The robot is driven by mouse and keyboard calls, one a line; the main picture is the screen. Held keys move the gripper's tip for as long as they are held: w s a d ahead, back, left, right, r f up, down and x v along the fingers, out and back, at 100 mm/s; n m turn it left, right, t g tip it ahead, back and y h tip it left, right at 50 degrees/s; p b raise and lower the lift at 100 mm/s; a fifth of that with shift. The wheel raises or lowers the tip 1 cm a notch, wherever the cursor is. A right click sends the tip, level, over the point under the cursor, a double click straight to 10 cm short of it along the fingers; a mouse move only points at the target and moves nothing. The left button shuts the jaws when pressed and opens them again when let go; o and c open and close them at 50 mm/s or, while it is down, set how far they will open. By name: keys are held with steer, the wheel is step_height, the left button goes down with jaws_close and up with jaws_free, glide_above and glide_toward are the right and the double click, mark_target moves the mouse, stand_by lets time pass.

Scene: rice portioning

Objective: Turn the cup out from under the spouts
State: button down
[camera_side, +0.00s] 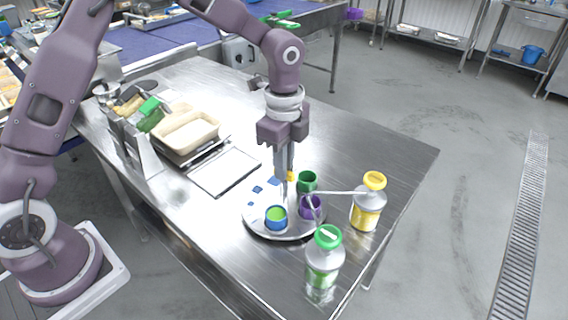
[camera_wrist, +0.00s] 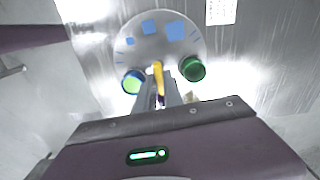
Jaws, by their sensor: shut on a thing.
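A round metal turntable (camera_side: 262,231) on the steel table carries a blue cup (camera_side: 276,218) with green contents, a purple cup (camera_side: 312,208) and a green cup (camera_side: 307,181). In the wrist view the blue cup (camera_wrist: 133,82) is left of the fingers and the green cup (camera_wrist: 193,69) is right.
Blue square marks (camera_wrist: 150,27) lie flat on the turntable's far part. A white flat plate (camera_side: 224,171) and a cream tub (camera_side: 187,133) on a scale stand to the left. The table's right side behind the bottles is clear.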

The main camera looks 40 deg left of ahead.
steer(key=shift+m, duration=0.6)
stand_by(0.3)
steer(key=c, duration=1.5)
jaws_free()
steer(key=shift+o, duration=0.2)
steer(key=shift+r, duration=0.1)
step_height(320, 180, up, 6)
steer(key=shift+r, duration=0.45)
